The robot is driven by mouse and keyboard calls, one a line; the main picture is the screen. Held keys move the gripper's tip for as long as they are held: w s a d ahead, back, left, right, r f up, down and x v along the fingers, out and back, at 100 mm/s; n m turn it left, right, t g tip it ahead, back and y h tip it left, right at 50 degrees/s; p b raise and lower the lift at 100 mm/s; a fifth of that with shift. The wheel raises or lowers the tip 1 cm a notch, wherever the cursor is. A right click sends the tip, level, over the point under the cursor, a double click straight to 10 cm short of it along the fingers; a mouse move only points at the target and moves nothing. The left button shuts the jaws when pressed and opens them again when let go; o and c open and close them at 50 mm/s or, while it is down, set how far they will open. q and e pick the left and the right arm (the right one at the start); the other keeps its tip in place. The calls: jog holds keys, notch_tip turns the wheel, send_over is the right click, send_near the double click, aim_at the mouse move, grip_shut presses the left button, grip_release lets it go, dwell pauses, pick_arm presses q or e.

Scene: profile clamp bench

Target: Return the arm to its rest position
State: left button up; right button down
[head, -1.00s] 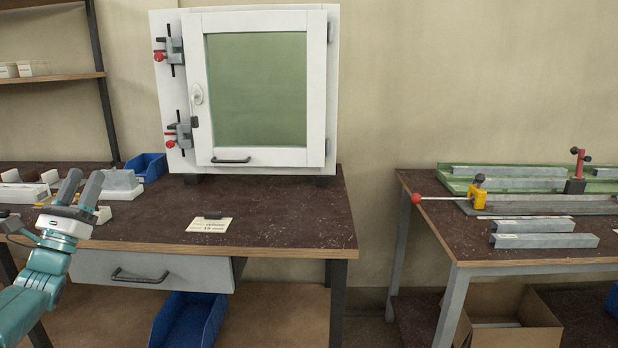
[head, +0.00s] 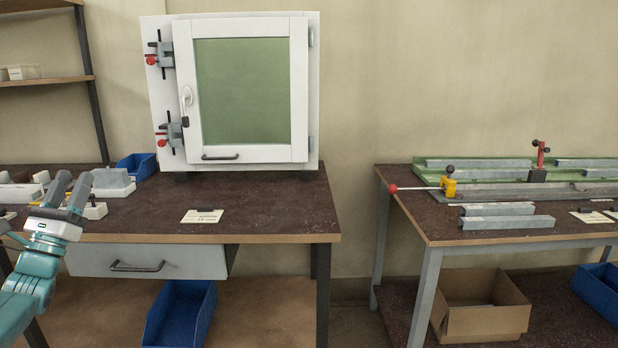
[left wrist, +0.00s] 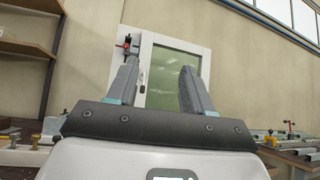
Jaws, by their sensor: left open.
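My left gripper (head: 71,190) is at the left of the head view, over the front left part of the dark-topped bench (head: 270,215). Its two grey fingers point up and stand apart, with nothing between them. In the left wrist view the fingers (left wrist: 157,85) are also apart and empty, with the white-framed window panel (left wrist: 205,65) behind them. The teal left arm comes in from the lower left. My right gripper is in neither view.
The window panel (head: 298,90) with two clamps stands on the bench. Blue bins (head: 180,315), a drawer (head: 145,262) and a label card (head: 202,216) are near. A second bench (head: 430,225) holds metal profiles (head: 507,222). A cardboard box (head: 485,322) sits below it.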

pick_arm(q)
jog(key=w+d+f+n+g+y, duration=0.1)
jog(key=w+d+f+n+g, duration=0.25)
jog(key=d+f, duration=0.55)
jog(key=w+d+f+n+g+y, duration=0.15)
jog(key=w+d+f+n, duration=0.3)
jog(key=f, duration=0.85)
jog(key=s+d+f+n+g+h, duration=0.1)
jog(key=s+d+f+n+g, duration=0.25)
jog(key=d+f, duration=0.45)
jog(key=s+d+f+n+g+h, duration=0.1)
jog(key=s+d+f+n+g, duration=0.2)
jog(key=f, duration=0.9)
jog(key=s+d+f+n+g, duration=0.4)
jog(key=s+d+f+n, duration=0.1)
jog(key=s+f, duration=0.25)
jog(key=s+d+f+n+g, duration=0.3)
jog(key=s+d+f+n, duration=0.15)
jog(key=s+f, duration=0.35)
jog(key=s+d+f+n+g, duration=0.15)
jog(key=s+n+g, duration=0.25)
jog(key=s+n, duration=0.55)
jog(key=s+d+f+n+g, duration=0.15)
jog(key=s+n+g, duration=0.35)
jog(key=s, duration=0.7)
notch_tip(320, 180, up, 18)
jog(key=n+t+p, duration=0.1)
jog(key=p, duration=1.8)
jog(key=shift+a+r+h, duration=0.25)
jog(key=shift+h, duration=0.1)
